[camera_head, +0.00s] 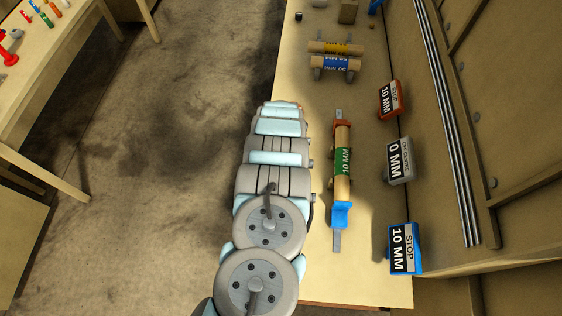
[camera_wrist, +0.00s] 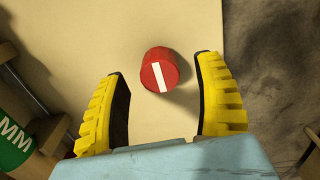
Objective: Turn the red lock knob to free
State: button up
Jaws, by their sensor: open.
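The red lock knob (camera_wrist: 160,70) stands on the pale bench top in the wrist view, a short red cylinder with a white bar on its top face. The bar runs near upright in the picture, its upper end leaning left. My gripper (camera_wrist: 162,68) is open, with one yellow ribbed finger on each side of the knob. Gaps show between the knob and both fingers. I cannot tell how far the fingertips are above the bench. In the head view my arm hides the knob.
A wooden roller with a green 10 MM label (camera_head: 343,160) lies between an orange-brown clamp (camera_head: 343,125) and a blue clamp (camera_head: 342,214). Red (camera_head: 390,99), grey (camera_head: 400,160) and blue (camera_head: 405,248) stop blocks line the bench's right side. Floor lies left of the bench (camera_head: 335,280).

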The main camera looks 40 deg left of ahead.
jog(key=shift+d+r, duration=0.15)
jog(key=shift+r, duration=1.35)
notch_tip(320, 180, up, 7)
jog(key=shift+r, duration=0.1)
